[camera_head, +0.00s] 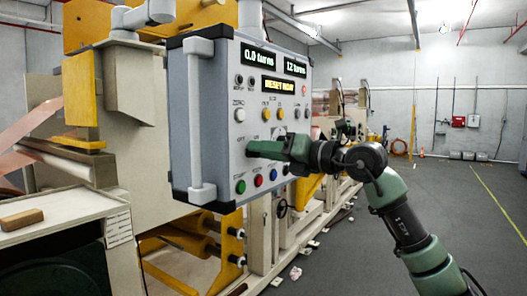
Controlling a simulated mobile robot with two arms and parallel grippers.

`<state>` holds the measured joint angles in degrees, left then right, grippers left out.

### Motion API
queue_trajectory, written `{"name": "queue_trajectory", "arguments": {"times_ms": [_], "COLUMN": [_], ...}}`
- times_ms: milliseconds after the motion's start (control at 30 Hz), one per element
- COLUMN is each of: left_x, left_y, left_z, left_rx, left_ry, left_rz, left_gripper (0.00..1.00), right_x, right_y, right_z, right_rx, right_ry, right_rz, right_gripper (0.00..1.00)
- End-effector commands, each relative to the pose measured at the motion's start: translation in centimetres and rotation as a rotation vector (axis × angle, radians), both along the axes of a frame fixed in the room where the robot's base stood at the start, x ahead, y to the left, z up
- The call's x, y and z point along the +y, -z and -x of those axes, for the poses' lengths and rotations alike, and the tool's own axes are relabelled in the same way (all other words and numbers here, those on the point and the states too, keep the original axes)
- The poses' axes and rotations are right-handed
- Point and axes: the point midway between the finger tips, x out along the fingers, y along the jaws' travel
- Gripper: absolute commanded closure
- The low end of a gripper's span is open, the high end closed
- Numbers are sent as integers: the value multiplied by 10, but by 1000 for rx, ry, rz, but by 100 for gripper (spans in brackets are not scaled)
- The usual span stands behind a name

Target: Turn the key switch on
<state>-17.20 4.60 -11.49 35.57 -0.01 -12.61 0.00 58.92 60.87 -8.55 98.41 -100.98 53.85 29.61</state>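A grey control box (222,66) hangs in the middle of the head view, its button panel facing right. My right gripper (254,149) reaches in from the right with its green fingers against or just in front of the lower middle of the panel. The fingers cover that part of the panel, so I cannot make out the key switch or how it is turned. I cannot tell whether the fingers are open or shut on something. Small "OFF" lettering shows just above the fingertips. My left gripper is not in view.
The panel has lit displays (278,86), yellow and white buttons above my gripper, and green (241,187), red (259,181) and blue buttons below. A white handle (200,120) runs down the box's left edge. A large cream machine stands behind; grey floor is open at right.

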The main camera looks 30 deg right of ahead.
Motion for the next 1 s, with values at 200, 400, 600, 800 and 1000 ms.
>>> {"name": "queue_trajectory", "arguments": {"times_ms": [200, 400, 600, 800, 1000], "left_x": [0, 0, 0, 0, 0], "left_y": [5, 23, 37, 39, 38], "left_z": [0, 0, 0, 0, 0], "left_rx": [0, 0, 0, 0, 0], "left_ry": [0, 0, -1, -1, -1], "left_rz": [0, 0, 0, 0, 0], "left_gripper": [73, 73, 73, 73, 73], "right_x": [-3, -15, -26, -29, -29], "right_y": [2, 5, 4, 1, 0], "right_z": [5, 35, 62, 73, 73], "right_rx": [1, 0, 1, 1, 1], "right_ry": [1, 3, 3, 0, -1], "right_rz": [2, 3, 1, 1, 0], "right_gripper": [74, 74, 74, 74, 74]}}
